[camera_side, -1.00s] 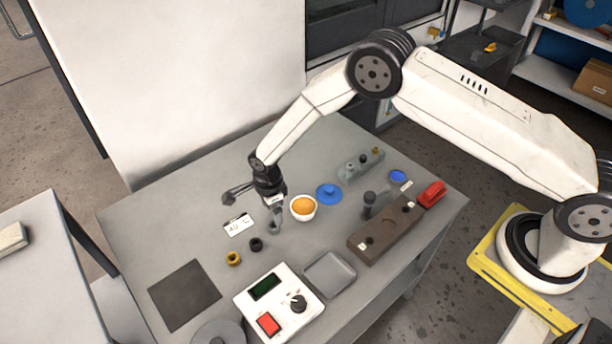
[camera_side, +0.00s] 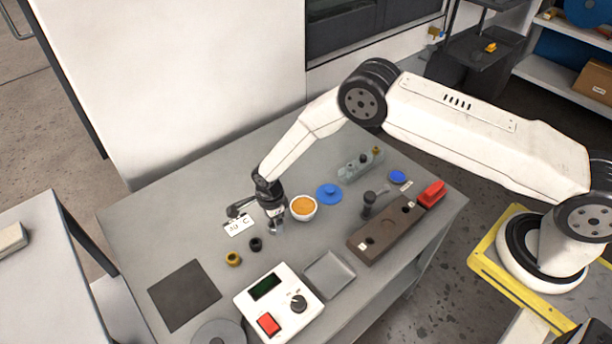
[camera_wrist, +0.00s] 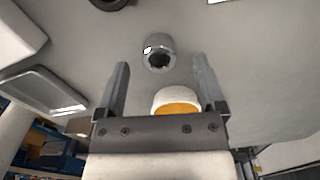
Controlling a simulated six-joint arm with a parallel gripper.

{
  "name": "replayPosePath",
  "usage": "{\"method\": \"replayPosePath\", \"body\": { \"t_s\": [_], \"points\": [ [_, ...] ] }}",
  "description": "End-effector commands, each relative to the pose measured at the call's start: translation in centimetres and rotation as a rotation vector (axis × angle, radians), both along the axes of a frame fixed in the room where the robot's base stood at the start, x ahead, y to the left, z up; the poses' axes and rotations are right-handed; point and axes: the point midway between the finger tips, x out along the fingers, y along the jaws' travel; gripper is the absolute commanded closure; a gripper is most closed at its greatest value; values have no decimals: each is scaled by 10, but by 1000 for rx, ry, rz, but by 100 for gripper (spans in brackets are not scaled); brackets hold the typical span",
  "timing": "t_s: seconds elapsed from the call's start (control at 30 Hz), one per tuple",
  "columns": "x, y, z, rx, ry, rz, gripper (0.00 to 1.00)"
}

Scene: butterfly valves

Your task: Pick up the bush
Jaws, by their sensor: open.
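A grey metal bush (camera_wrist: 159,54) stands upright on the table in the wrist view, its dark bore facing the camera. It lies between and just beyond the tips of my open gripper (camera_wrist: 161,66), with clear space on both sides. In the side view my gripper (camera_side: 275,222) points down low over the table, and its fingers largely hide the grey bush. A black bush (camera_side: 255,244) and a brass-coloured bush (camera_side: 233,258) stand on the table to the left of the gripper.
A white bowl with orange contents (camera_side: 303,207) stands close to the right of my gripper. A white label card (camera_side: 238,225) lies to the left. A control box (camera_side: 279,302), a grey tray (camera_side: 329,275) and a brown block (camera_side: 385,230) are nearer the front.

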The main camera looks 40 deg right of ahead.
Motion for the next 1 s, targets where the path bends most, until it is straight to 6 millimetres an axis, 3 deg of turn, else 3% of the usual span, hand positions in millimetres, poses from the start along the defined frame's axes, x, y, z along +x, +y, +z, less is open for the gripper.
{"method": "replayPosePath", "body": {
  "t_s": [0.23, 0.77, 0.8, 0.87, 1.0],
  "points": [
    [0, 0, -18, 0, -2, -1, 11],
    [0, 0, -19, 0, -2, -1, 11],
    [0, 0, -19, 0, -2, -1, 14],
    [0, 0, -19, 0, -2, -1, 33],
    [0, 0, -19, 0, -2, -1, 78]
  ]
}}
